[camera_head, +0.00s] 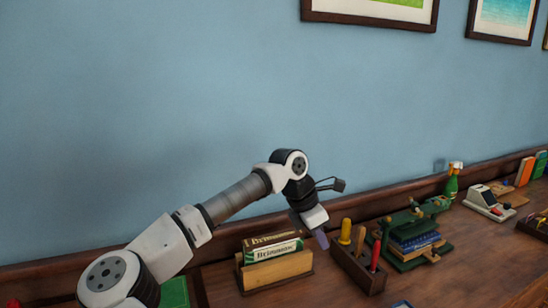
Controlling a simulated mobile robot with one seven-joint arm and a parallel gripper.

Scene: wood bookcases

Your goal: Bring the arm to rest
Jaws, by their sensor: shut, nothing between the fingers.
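My arm reaches from the lower left toward the middle of the head view. My gripper (321,238) hangs at its end, pointing down and a little to the right. It is shut with nothing held. It appears in front of the gap between a wooden holder with boxes and a wooden tool caddy; how far above the wood top it is, I cannot tell.
The wood top (440,278) carries a wooden holder (280,270), a tool caddy (355,268), a green stand with books (412,243), a spray bottle (452,185) and a white device (489,204). A blue wall (150,120) rises behind. The front right is mostly clear.

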